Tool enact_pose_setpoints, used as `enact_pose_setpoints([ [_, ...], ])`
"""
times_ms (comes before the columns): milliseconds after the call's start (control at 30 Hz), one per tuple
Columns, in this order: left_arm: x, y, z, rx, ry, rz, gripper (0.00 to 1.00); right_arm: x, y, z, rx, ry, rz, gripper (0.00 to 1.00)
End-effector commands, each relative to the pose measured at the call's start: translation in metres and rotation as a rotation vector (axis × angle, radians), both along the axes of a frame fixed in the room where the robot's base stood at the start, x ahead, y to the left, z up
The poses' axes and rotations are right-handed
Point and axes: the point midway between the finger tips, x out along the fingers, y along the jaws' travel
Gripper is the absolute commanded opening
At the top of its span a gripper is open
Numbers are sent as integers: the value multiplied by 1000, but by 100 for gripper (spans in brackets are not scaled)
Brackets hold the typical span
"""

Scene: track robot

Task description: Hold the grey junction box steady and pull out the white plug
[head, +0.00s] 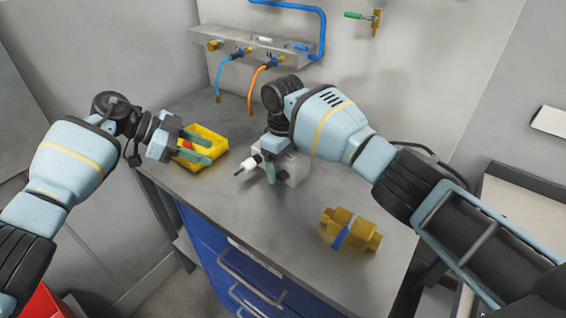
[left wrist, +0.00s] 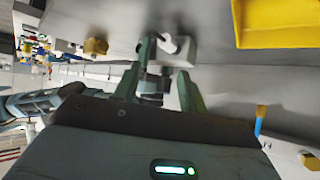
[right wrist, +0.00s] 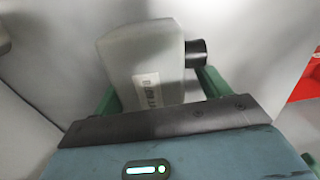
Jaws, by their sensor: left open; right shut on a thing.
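The grey junction box (head: 293,169) sits on the bench top, and it also shows in the right wrist view (right wrist: 143,58). The white plug (head: 249,163) is at the box's left side, with a dark tip pointing left and down. My right gripper (head: 270,172) comes down from above and is shut on the junction box; its green fingers lie either side of it in the right wrist view. My left gripper (head: 204,147) is open and empty, left of the plug and over the yellow tray. The left wrist view shows the box (left wrist: 182,50) beyond its open fingers.
A brass valve with a blue handle (head: 349,230) lies at the right front. Blue and orange hoses (head: 257,86) hang from a wall shelf. A red bin (head: 44,303) is at lower left.

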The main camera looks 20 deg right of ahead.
Motion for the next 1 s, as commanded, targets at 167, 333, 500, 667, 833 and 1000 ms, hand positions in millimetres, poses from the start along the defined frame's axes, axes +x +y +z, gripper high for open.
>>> enact_pose_setpoints([
  [167, 17, -28, 35, -190, -155, 33, 42, 0, 0, 0, 1, -1, 1, 48],
  [333, 40, -52, 87, -426, -346, 132, 42, 0, 0, 0, 1, -1, 1, 48],
  [500, 63, -59, 135, -611, -496, 287, 42, 0, 0, 0, 1, -1, 1, 48],
  [667, 85, -52, 168, -723, -591, 476, 42, 0, 0, 0, 1, -1, 1, 48],
  [833, 108, -37, 187, -769, -634, 696, 42, 0, 0, 1, 1, -1, 0, 48],
  [1000, 126, -22, 186, -733, -614, 908, 42, 0, 0, 1, 1, -1, 0, 48],
])
